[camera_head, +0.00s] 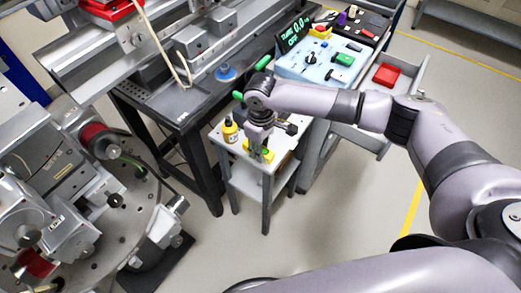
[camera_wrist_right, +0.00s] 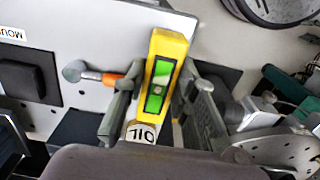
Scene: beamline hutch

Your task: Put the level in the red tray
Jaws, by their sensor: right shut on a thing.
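The level (camera_wrist_right: 158,85) is a yellow block with a bright green vial, between the fingers of my right gripper (camera_wrist_right: 160,103) in the right wrist view. My right gripper is shut on it. In the head view, this gripper (camera_head: 258,147) points down over the small side table (camera_head: 247,180), and a yellow bit of the level (camera_head: 268,155) shows below it. I cannot tell whether the level touches the tabletop. The red tray (camera_head: 386,75) lies in the open drawer at the upper right, apart from the gripper. My left gripper is not in view.
A yellow bottle (camera_head: 230,131) stands on the side table, left of the gripper. A blue-topped cart (camera_head: 320,62) with several tools stands behind, beside the open drawer (camera_head: 405,90). A dark bench (camera_head: 185,105) is to the left. Floor is free at right.

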